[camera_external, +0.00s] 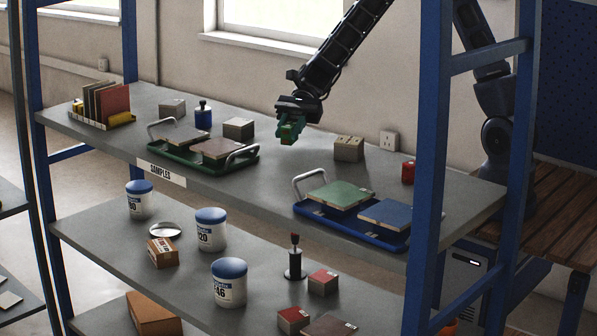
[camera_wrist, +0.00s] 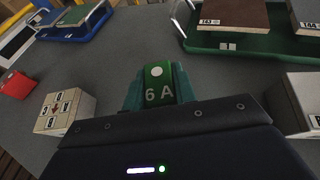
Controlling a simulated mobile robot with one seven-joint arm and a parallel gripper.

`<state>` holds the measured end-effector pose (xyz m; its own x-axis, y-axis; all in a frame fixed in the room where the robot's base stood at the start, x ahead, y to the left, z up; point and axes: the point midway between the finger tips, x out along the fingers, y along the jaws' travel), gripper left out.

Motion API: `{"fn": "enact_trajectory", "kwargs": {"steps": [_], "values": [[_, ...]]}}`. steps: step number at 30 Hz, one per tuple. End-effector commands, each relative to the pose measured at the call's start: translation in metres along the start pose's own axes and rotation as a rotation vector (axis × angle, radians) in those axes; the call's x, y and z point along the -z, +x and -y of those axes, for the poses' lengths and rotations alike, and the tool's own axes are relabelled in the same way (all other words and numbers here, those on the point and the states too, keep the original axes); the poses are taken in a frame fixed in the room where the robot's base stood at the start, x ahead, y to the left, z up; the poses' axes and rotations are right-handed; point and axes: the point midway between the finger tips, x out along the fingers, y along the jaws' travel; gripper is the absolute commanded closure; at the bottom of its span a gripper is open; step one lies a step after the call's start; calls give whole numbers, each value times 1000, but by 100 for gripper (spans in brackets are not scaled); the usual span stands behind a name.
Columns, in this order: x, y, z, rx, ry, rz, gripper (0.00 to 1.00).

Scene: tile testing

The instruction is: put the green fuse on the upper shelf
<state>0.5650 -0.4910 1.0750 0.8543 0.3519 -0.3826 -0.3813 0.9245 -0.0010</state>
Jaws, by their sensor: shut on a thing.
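The green fuse (camera_wrist: 158,84), marked "6 A", is held between my gripper's fingers (camera_wrist: 160,90) in the wrist view. In the external view my gripper (camera_external: 291,130) is shut on the green fuse (camera_external: 288,134) over the middle of the upper shelf (camera_external: 275,165). The fuse is low over the shelf's grey top; whether it touches the surface I cannot tell.
A green tray (camera_external: 185,160) with two tiles stands left of my gripper, a blue tray (camera_external: 385,241) with tiles front right. A beige block (camera_external: 349,148) and a red block (camera_external: 408,172) stand to the right. Grey surface between the trays is clear.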

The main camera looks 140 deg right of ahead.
Motion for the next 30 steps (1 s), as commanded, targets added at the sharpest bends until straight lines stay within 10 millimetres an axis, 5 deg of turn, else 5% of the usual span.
{"fn": "enact_trajectory", "kwargs": {"steps": [17,18,21,30], "values": [[19,8,0,-1,1,0,97],[19,8,0,-1,0,0,67],[19,8,0,-1,0,0,51],[18,7,0,0,0,0,51]]}}
